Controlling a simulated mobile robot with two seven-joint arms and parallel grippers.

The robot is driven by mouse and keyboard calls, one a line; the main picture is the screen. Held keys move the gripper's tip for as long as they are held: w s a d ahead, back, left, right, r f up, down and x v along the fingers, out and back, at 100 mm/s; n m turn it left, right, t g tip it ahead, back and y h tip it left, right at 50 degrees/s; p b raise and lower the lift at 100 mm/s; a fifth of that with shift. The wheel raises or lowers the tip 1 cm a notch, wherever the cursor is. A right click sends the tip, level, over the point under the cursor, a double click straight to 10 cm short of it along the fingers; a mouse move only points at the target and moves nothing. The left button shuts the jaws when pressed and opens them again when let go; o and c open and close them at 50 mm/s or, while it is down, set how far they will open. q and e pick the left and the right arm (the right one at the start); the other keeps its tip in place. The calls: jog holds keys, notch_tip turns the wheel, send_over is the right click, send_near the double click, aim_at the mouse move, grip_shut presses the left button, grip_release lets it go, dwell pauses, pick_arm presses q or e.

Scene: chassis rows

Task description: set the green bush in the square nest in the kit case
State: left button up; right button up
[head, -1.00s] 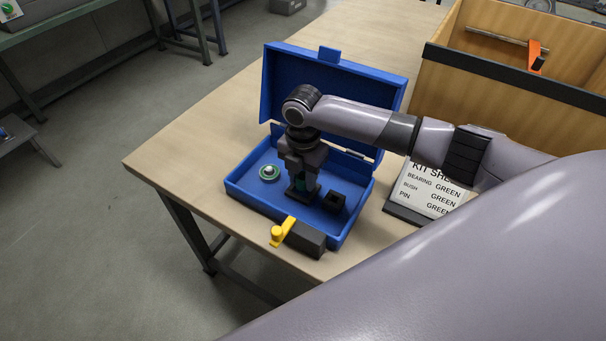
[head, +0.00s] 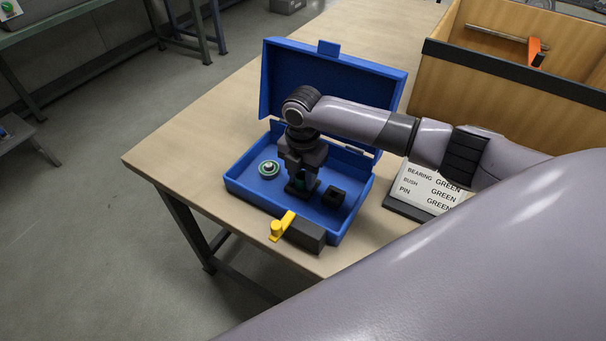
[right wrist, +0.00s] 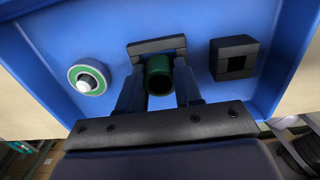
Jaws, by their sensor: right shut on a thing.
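The green bush (right wrist: 160,78) is a short hollow tube, held between the two fingers of my right gripper (right wrist: 159,88). In the head view, that gripper (head: 301,184) points down into the blue kit case (head: 234,187). The bush is at a black square nest (right wrist: 150,46) in the middle of the case floor, largely hidden by the fingers and bush. I cannot tell whether the bush sits inside the nest or just above it. My left gripper is not in view.
A green-ringed bearing (head: 269,170) sits left in the case. A black block with a square hole (head: 334,197) stands right. A yellow-handled dark block (head: 305,235) is at the case's front. A kit sheet (head: 432,190) and wooden bin (head: 500,75) are to the right.

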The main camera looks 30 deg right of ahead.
jog(key=o, duration=0.8)
jog(key=shift+s+f, duration=0.3)
jog(key=shift+f, duration=0.4)
jog(key=shift+c, duration=0.2)
jog(key=o, duration=0.3)
jog(key=shift+w+f, duration=0.1)
jog(key=shift+w, duration=0.05)
jog(key=shift+d+r, duration=0.1)
jog(key=shift+r, duration=0.15)
jog(key=r, duration=0.8)
jog(key=shift+w+a+r, duration=0.15)
jog(key=shift+w+a, duration=0.1)
jog(key=shift+w, duration=0.1)
